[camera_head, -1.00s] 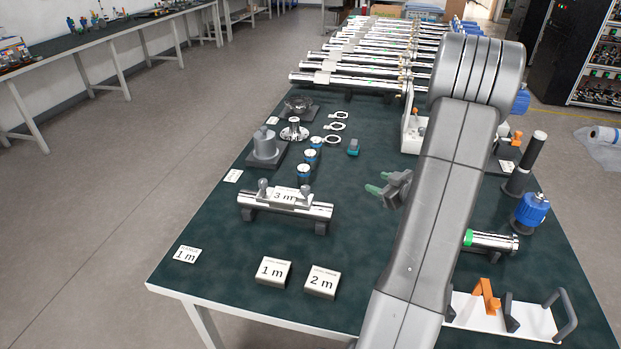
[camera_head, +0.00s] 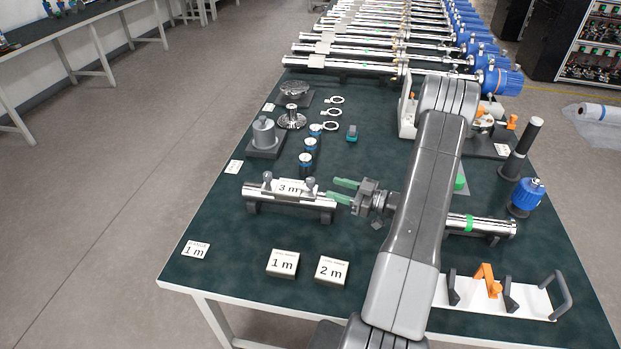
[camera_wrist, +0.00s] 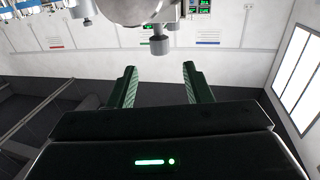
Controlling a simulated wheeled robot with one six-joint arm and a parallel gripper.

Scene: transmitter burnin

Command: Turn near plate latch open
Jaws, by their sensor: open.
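My gripper (camera_head: 341,191) has two green fingers, spread apart with nothing between them. It points left, close to the right end of the silver "3 m" tube fixture (camera_head: 262,196); I cannot tell whether it touches. The fixture has two grey knobs, left (camera_head: 267,177) and right (camera_head: 310,183). In the wrist view, my open fingers (camera_wrist: 158,85) point toward a silver rounded part (camera_wrist: 130,8) with a grey knob (camera_wrist: 159,45) just beyond the fingertips. A white plate (camera_head: 530,300) with an orange latch-like piece (camera_head: 488,279) lies at the near right. I cannot tell which part is the named latch.
Blocks marked "1 m" (camera_head: 283,263) and "2 m" (camera_head: 331,270) lie in front of the fixture. A silver tube with a green band (camera_head: 482,226) and a blue-capped part (camera_head: 527,195) stand right of my arm. Small blue-ringed parts (camera_head: 306,161) stand behind the fixture.

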